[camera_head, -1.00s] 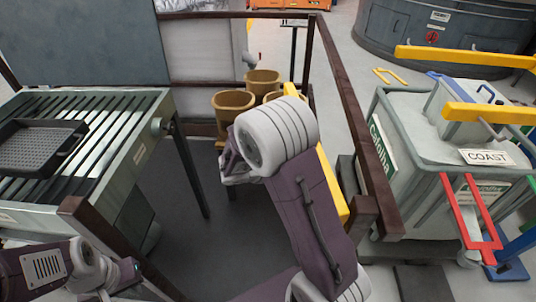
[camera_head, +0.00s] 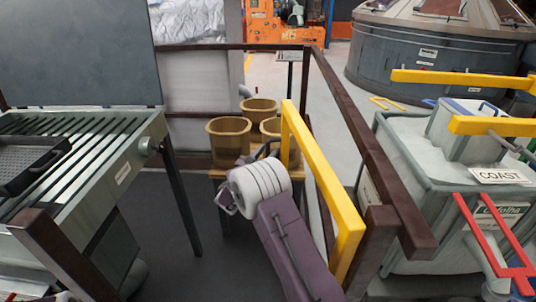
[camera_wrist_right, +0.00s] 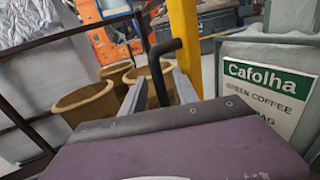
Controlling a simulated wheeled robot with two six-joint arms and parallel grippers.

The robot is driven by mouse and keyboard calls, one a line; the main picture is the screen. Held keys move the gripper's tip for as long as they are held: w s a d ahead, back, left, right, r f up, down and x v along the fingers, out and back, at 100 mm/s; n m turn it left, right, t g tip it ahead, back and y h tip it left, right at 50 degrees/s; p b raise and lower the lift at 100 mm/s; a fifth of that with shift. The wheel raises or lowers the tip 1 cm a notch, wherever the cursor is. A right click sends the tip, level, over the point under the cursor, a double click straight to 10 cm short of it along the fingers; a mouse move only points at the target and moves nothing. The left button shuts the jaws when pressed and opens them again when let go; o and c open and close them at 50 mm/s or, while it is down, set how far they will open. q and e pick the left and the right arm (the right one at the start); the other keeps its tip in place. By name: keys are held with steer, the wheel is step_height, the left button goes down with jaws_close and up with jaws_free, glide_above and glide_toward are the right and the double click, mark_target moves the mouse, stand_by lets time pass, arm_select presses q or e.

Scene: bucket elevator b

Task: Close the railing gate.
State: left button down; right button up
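The railing gate (camera_head: 322,185) is a yellow frame at the right side of the brown railing, slanting from the buckets toward the near right post. In the right wrist view its yellow upright (camera_wrist_right: 184,38) carries a bent black handle (camera_wrist_right: 164,62). My right gripper (camera_wrist_right: 159,78) has its two grey fingers apart, one on each side of the handle's lower part. I cannot tell whether they touch it. In the head view the right wrist (camera_head: 262,185) stands left of the gate and hides the fingers.
Several tan buckets (camera_head: 229,137) stand behind the right wrist. A brown railing (camera_head: 352,122) runs along the right, with a grey coffee bin (camera_head: 440,205) outside it. A slatted metal table (camera_head: 100,155) is at left. Dark floor between them is clear.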

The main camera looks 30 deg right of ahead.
steer(key=shift+w+d, duration=0.2)
steer(key=shift+d, duration=0.15)
steer(key=shift+c, duration=0.4)
jaws_close()
steer(key=shift+a, duration=0.1)
stand_by(0.8)
